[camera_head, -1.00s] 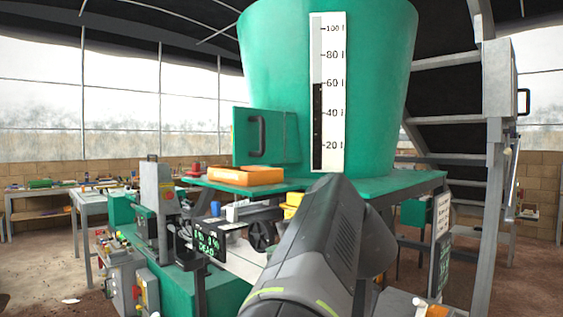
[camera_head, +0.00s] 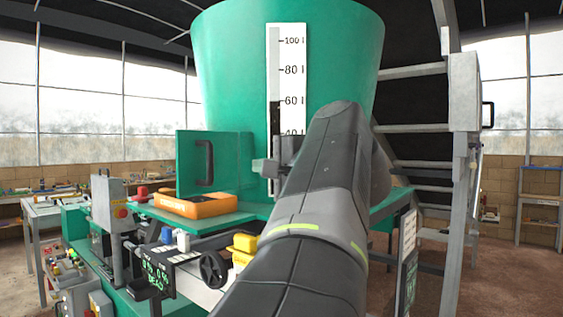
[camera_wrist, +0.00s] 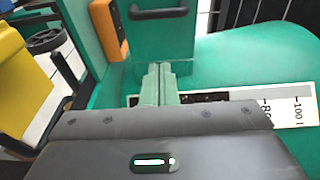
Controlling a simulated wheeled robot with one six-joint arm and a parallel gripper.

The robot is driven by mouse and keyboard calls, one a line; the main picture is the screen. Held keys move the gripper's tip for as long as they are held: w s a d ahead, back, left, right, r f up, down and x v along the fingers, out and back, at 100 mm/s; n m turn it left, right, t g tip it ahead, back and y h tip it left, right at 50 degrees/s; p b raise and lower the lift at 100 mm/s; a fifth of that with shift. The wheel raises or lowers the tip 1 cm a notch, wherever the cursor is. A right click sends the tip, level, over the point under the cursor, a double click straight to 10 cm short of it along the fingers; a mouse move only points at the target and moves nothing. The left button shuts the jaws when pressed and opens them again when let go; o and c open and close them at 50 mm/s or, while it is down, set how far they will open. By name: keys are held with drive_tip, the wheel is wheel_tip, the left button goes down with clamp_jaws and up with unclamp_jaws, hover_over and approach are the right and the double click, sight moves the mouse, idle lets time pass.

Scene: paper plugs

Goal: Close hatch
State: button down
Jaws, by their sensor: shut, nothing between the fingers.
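The hatch (camera_head: 224,150) is a flat green panel with a black handle (camera_head: 204,163). It stands open, sticking out to the left from the large green hopper (camera_head: 230,60). My gripper (camera_head: 260,167) is just right of the hatch, in front of the hopper wall. In the wrist view, the closed fingers (camera_wrist: 158,70) point at the hatch (camera_wrist: 165,48), with the handle (camera_wrist: 158,13) beyond them at the top edge. Nothing shows between the fingers. I cannot tell whether the fingertips touch the panel. My arm hides the hopper's lower right part.
An orange box (camera_head: 195,206) lies on the green ledge below the hatch; it also shows in the wrist view (camera_wrist: 104,28). A yellow part (camera_head: 243,246) and a black handwheel (camera_head: 213,268) are below the ledge. A grey staircase (camera_head: 455,150) stands at right.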

drive_tip(key=w+a+p, duration=0.4)
drive_tip(key=w+a, duration=0.1)
drive_tip(key=a, duration=0.4)
drive_tip(key=shift+w, duration=0.25)
idle(0.4)
